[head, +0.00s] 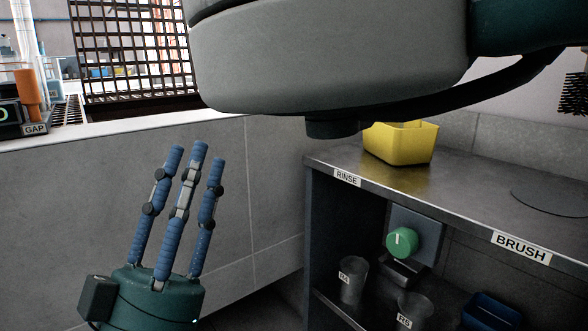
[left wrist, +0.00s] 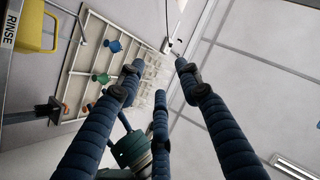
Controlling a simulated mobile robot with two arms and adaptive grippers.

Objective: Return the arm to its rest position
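My left gripper (head: 197,154) stands at the lower left of the head view, its blue fingers pointing up. The fingers are apart with nothing between them. It is in front of a grey tiled wall, left of the dark shelf unit and clear of it. The left wrist view shows the same fingers (left wrist: 160,74) spread and empty. A large grey and teal arm part of mine fills the top of the head view. My right gripper does not show.
A yellow tub (head: 400,142) stands on the unit's top (head: 465,178), by the RINSE label (head: 347,178). Below are a green knob (head: 402,243), cups (head: 353,280) and a blue bin (head: 492,312). A black brush (head: 574,94) hangs at right. A ledge (head: 120,126) runs behind the gripper.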

